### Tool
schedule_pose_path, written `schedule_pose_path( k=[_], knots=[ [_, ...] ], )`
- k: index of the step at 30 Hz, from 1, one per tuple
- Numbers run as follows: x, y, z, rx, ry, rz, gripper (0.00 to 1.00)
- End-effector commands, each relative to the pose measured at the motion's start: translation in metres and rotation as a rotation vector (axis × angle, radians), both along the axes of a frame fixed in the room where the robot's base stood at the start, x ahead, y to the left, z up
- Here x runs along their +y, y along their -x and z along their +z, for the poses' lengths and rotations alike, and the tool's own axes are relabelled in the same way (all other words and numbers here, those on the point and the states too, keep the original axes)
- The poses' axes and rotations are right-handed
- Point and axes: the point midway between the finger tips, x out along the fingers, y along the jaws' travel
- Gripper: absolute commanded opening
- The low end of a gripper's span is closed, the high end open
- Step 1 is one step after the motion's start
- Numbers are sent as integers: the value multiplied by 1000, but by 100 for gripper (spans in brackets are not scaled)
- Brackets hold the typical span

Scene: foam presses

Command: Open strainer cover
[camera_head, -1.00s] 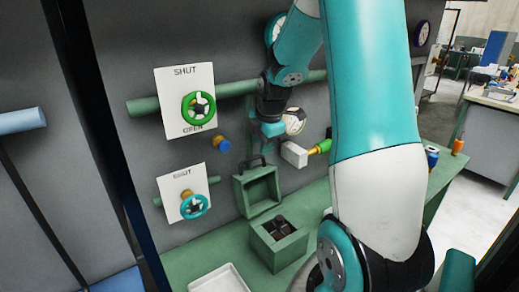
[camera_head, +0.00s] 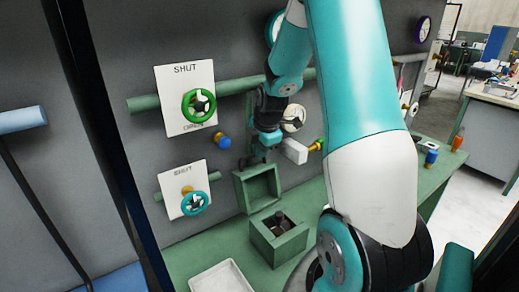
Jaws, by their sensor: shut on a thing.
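The strainer is a green open-topped box (camera_head: 262,244) on the green bench, with a dark inside and a small grey knob-topped part (camera_head: 280,220) showing in it. Its green square cover (camera_head: 241,190) stands raised behind the opening, close to the grey wall, its hollow underside facing out. My gripper (camera_head: 254,157) is at the cover's top edge, shut on the cover's handle. The fingertips and handle are small and partly hidden by my wrist.
A green handwheel (camera_head: 199,105), a teal handwheel (camera_head: 193,202) and a blue-capped stub (camera_head: 223,142) stick out left of my gripper. A blue can (camera_head: 431,159) and an orange object (camera_head: 456,143) stand at right.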

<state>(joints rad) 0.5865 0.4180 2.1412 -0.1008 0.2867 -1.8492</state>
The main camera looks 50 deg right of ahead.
Motion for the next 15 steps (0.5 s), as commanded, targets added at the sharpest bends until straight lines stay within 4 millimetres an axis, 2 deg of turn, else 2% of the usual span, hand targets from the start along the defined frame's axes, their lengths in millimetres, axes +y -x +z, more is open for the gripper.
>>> schedule_pose_path(
  k=[8,15],
  knots=[
    [5,20,4,-111,31,0,0],
    [10,29,10,-109,29,1,0]
  ],
)
